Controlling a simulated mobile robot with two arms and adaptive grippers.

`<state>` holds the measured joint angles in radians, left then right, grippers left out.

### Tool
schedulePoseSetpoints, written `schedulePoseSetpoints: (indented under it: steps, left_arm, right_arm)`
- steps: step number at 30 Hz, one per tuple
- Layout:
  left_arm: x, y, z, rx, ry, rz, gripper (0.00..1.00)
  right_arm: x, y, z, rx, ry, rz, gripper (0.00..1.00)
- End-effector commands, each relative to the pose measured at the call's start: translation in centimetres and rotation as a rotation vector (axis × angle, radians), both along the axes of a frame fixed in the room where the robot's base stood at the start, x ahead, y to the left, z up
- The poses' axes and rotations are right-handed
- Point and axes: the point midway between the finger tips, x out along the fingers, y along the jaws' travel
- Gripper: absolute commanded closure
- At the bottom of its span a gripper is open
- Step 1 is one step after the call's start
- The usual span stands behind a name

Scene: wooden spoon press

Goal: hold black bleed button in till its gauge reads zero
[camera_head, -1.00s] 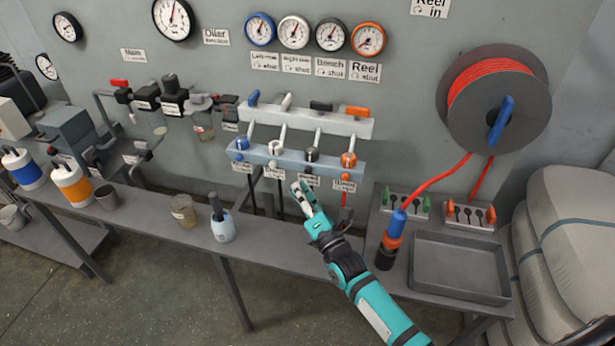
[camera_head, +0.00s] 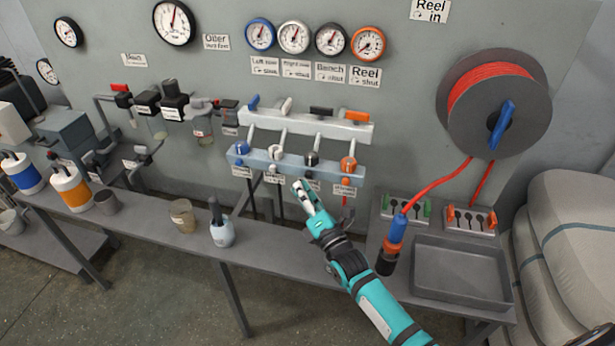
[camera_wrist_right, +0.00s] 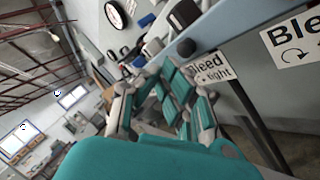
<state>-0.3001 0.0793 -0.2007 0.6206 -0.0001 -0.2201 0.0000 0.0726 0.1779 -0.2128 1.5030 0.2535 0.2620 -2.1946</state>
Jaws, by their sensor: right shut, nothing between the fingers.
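A black round button (camera_head: 311,158) sits on the front of the lower pale-blue bar, between a white one (camera_head: 276,153) and an orange one (camera_head: 348,163). The black-rimmed gauge (camera_head: 331,38) is above it on the wall; its needle points up and to the right, though its numbers are too small to read. My right gripper (camera_head: 299,187) is shut and empty, just below the bar and apart from the black button. In the right wrist view, my fingers (camera_wrist_right: 163,76) point toward a dark round knob (camera_wrist_right: 186,47) above a "Bleed right" label (camera_wrist_right: 212,67). My left gripper is out of view.
A blue button (camera_head: 241,147) is at the bar's left end. Levers stand on the upper bar (camera_head: 330,126). A hose end (camera_head: 391,245) and a grey tray (camera_head: 460,290) are at right on the bench. A bottle (camera_head: 221,230) and jar (camera_head: 182,215) stand left.

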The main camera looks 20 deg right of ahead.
Motion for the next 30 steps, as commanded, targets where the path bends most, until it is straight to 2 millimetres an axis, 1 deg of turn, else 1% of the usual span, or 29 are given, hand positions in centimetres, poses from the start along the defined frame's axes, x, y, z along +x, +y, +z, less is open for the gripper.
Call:
schedulePoseSetpoints:
  steps: [19,30]
  left_arm:
    - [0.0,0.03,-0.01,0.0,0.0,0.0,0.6]
    - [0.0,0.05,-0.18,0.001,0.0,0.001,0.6]
  right_arm:
    - [0.01,0.01,-0.01,0.0,0.0,0.0,1.0]
    - [0.72,-0.5,0.0,-0.001,0.001,-0.001,1.0]
